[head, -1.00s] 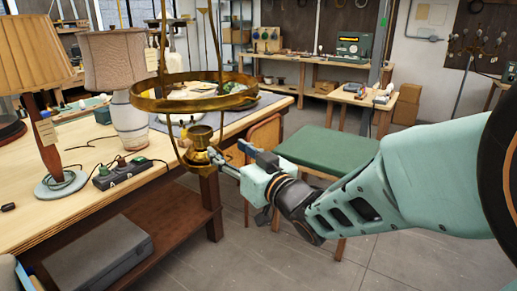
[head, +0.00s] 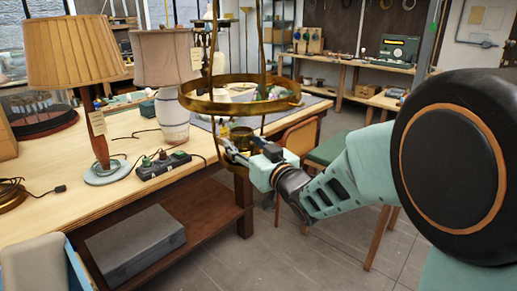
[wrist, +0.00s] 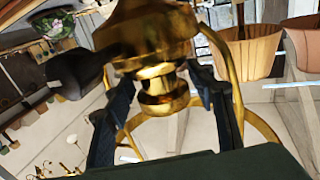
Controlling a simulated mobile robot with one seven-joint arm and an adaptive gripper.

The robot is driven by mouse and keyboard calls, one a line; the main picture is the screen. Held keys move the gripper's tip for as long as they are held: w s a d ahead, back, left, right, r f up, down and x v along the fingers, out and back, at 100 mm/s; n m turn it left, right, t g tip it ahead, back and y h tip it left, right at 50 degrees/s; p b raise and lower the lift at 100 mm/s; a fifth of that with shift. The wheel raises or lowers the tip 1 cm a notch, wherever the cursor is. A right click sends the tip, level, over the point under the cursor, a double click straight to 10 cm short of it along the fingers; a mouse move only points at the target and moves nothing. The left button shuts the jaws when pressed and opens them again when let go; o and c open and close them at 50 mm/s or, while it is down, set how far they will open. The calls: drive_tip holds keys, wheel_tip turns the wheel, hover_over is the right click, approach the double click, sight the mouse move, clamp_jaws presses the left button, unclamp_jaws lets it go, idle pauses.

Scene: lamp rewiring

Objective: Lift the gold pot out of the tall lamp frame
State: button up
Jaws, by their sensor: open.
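The tall lamp frame is a brass hoop (head: 205,105) on thin upright rods. The gold pot (head: 241,137) sits inside the frame, below the hoop. In the wrist view the pot's wide body (wrist: 150,35) fills the top middle, with a narrower ringed neck under it. My gripper (wrist: 160,78) is open, with one dark finger on each side of the neck. Whether the fingers touch it I cannot tell. In the head view my gripper (head: 238,155) reaches the pot from the right, and its fingertips are partly hidden by the frame and pot.
A wooden workbench (head: 60,225) stands left and behind the frame. It carries a pleated-shade lamp (head: 75,55), a white-based lamp (head: 165,60) and a power strip (head: 163,165). A chair with a green seat (head: 325,150) is behind my arm. Floor in front is clear.

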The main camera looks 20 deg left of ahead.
drive_tip(key=shift+w+a, duration=0.45)
drive_tip(key=shift+c, duration=0.4)
drive_tip(key=c, duration=1)
drive_tip(key=shift+c, duration=0.2)
drive_tip(key=shift+r, duration=0.15)
